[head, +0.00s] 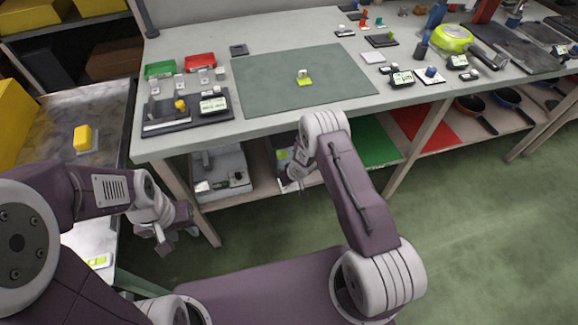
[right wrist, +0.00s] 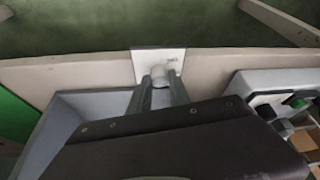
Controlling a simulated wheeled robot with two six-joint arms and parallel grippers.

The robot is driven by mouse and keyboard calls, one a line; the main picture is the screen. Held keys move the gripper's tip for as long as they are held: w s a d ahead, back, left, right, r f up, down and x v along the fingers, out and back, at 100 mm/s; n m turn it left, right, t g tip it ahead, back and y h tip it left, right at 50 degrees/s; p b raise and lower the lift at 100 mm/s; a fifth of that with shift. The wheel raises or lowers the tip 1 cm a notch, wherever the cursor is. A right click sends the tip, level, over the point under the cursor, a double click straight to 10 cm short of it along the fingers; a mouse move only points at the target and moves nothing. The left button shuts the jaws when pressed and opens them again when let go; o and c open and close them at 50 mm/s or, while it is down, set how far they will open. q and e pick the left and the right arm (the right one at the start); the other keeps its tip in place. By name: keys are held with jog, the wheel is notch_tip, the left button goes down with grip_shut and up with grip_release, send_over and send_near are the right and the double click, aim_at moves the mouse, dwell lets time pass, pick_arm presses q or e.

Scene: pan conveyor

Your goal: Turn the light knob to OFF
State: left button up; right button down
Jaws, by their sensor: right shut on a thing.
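The light knob (right wrist: 159,76) is a small pale round knob on a square white plate (right wrist: 145,62). The plate is fixed to a beige rail in the right wrist view, with small lettering on its right that is too small to read. My right gripper (right wrist: 160,92) is shut on the knob, one finger on each side. In the head view my right gripper (head: 294,178) is low at the table's front edge, and the knob is hidden there. My left gripper (head: 163,244) hangs empty at lower left, clear of the table; its finger gap is unclear.
The worktable (head: 190,45) carries a green mat (head: 275,85) with a small yellow-green item on it. A shelf (head: 262,165) with bins runs underneath. The green floor at right is clear.

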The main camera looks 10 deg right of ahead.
jog(key=shift+w+r+n+p, duration=0.1)
jog(key=shift+r+n+p, duration=0.2)
jog(key=shift+r+p, duration=0.3)
jog(key=shift+d+f+n+y+p, duration=0.1)
jog(key=shift+f+n+y+p, duration=0.3)
jog(key=shift+n+p, duration=0.2)
jog(key=shift+f+n+y+b, duration=0.2)
jog(key=shift+n+y+b, duration=0.15)
jog(key=shift+n, duration=0.35)
pick_arm(q)
jog(key=shift+r+b, duration=0.5)
jog(key=shift+r, duration=0.75)
pick_arm(e)
jog(key=shift+n+g+y, duration=0.45)
jog(key=shift+n+g, duration=0.05)
jog(key=shift+n, duration=1)
jog(key=shift+d, duration=0.1)
jog(key=c, duration=1.2)
grip_release()
jog(key=shift+r, duration=0.15)
